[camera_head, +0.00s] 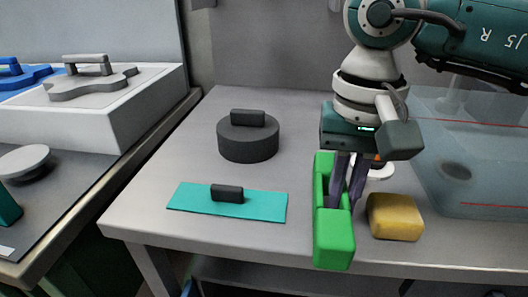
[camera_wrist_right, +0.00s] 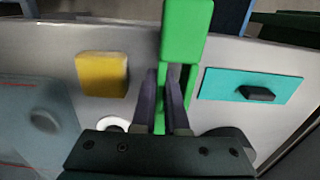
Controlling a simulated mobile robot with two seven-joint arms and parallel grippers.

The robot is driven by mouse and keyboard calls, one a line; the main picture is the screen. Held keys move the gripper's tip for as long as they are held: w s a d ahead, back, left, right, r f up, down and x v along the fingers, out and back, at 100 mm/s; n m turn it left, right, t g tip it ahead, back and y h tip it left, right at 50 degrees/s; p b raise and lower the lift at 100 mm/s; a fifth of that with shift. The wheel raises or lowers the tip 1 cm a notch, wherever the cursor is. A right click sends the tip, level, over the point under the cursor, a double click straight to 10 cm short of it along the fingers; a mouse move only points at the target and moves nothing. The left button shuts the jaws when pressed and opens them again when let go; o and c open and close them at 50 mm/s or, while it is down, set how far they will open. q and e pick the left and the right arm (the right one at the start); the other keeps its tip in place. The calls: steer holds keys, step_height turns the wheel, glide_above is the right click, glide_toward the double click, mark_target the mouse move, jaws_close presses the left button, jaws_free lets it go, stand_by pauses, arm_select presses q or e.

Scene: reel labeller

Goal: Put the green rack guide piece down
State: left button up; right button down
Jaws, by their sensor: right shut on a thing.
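The green rack guide piece (camera_head: 334,238) is a long bright green block with a slot, at the front right of the grey table (camera_head: 180,160) in the head view. It also shows in the right wrist view (camera_wrist_right: 187,32), running away between the fingers. My right gripper (camera_head: 347,205) points down and is shut on the green piece; its dark fingers also show in the right wrist view (camera_wrist_right: 168,98). One end of the piece reaches the table's front edge. I cannot tell whether it touches the table. My left gripper is not in view.
A yellow block (camera_head: 396,217) lies just right of the green piece. A teal plate with a black handle (camera_head: 185,197) lies to its left, and a dark round weight (camera_head: 248,143) stands behind that. A clear bin (camera_head: 470,160) fills the right side.

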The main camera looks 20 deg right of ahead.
mark_target(345, 190)
steer(key=shift+f, duration=1.05)
steer(key=shift+f, duration=0.1)
steer(key=shift+f+b, duration=0.15)
steer(key=shift+b, duration=0.2)
steer(key=c, duration=0.9)
jaws_free()
steer(key=shift+c, duration=0.2)
step_height(345, 190, up, 12)
steer(key=shift+r+p, duration=0.25)
steer(key=shift+p, duration=0.15)
